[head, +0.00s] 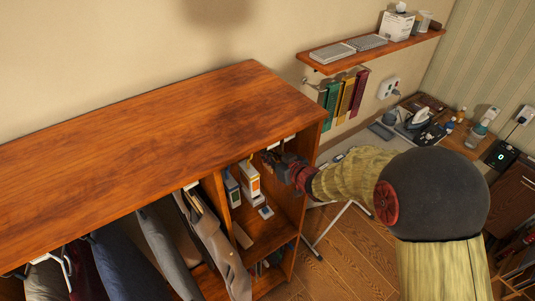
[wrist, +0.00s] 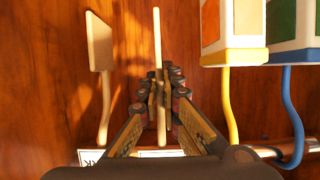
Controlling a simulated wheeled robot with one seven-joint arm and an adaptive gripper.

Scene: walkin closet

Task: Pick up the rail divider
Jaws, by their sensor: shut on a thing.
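My gripper (wrist: 160,78) is shut on a thin, pale beige plate, the rail divider (wrist: 157,40), which shows edge-on between the fingers in the wrist view. The plate runs upright in the picture, past the fingertips. In the head view my gripper (head: 278,163) reaches into the upper part of the wooden cabinet's right compartment; the divider cannot be made out there. A similar beige plate on a stem (wrist: 100,42) is left of my fingers, apart from them. The lower end of the held divider is partly hidden by my gripper.
A metal rail (wrist: 278,151) shows low right. The cabinet's right side panel (head: 308,175) is close to my arm. Clothes (head: 160,245) hang left.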

